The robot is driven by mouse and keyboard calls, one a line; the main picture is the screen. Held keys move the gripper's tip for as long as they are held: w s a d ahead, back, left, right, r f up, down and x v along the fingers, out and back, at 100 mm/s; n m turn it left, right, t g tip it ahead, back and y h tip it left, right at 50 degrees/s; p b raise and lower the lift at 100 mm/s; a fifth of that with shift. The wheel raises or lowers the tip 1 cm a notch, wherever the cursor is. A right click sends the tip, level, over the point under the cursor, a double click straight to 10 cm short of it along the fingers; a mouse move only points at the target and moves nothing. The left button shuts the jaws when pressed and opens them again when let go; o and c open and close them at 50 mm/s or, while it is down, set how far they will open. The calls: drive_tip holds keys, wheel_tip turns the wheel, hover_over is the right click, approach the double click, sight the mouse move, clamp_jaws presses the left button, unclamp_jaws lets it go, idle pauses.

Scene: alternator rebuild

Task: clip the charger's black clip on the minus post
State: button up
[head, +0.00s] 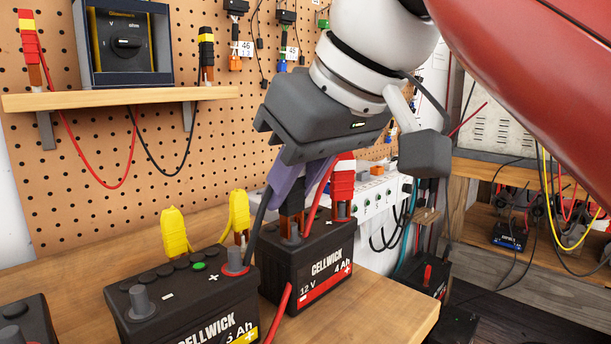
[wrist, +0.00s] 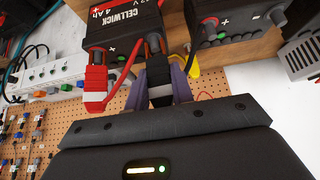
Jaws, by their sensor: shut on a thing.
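My gripper (head: 296,198), with purple fingers, is shut on the charger's black clip (head: 291,220). The clip points down with its copper jaws at the left, minus-side post of the 4 Ah Cellwick battery (head: 318,262). The jaws hide most of that post, and I cannot tell whether they grip it. The red clip (head: 342,186) stands upright on the plus side of the same battery, right of my gripper. In the wrist view the black clip (wrist: 159,72) is between the fingers at the battery's edge, with the red clip (wrist: 95,88) to its left.
A larger Cellwick battery (head: 190,300) stands close on the left, with yellow clips (head: 174,232) behind it. A red lead (head: 281,315) hangs in front of the batteries. A white socket strip (head: 375,200) is behind on the right. The bench's front right corner (head: 405,315) is clear.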

drive_tip(key=shift+f, duration=0.1)
drive_tip(key=o, duration=1)
drive_tip(key=shift+o, duration=0.2)
wheel_tip(320, 180, up, 4)
drive_tip(key=p, duration=0.4)
drive_tip(key=shift+r, duration=2.25)
